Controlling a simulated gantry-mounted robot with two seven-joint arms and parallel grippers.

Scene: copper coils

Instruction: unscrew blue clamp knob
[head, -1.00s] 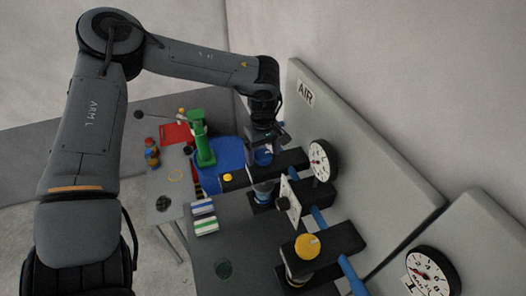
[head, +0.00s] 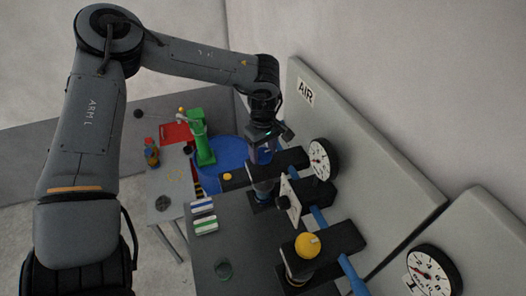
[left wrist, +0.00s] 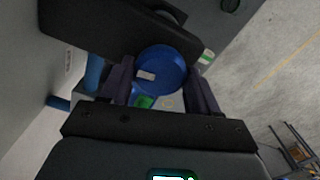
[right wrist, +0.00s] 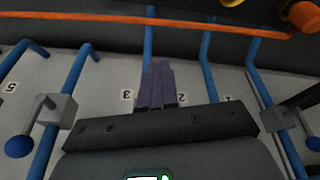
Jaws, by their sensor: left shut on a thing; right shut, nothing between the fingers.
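The blue clamp knob (left wrist: 172,66) is a round blue disc with a pale mark, seen face-on in the left wrist view. My left gripper (head: 263,154) points down over the far black clamp (head: 290,160) in the head view. Its fingers (left wrist: 161,72) lie on either side of the knob and are shut on it. In the head view the gripper mostly hides the knob. My right gripper (right wrist: 157,64) is shut and empty, seen only in the right wrist view before a pale panel between labels 3 and 2.
A yellow knob (head: 307,245) tops the nearer clamp. Dial gauges (head: 322,160) stand along the wall side at the right. A green tool (head: 202,138) and a blue round surface (head: 225,160) lie behind. Blue pipes (right wrist: 79,72) and blue-ended valve levers (right wrist: 19,146) surround my right gripper.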

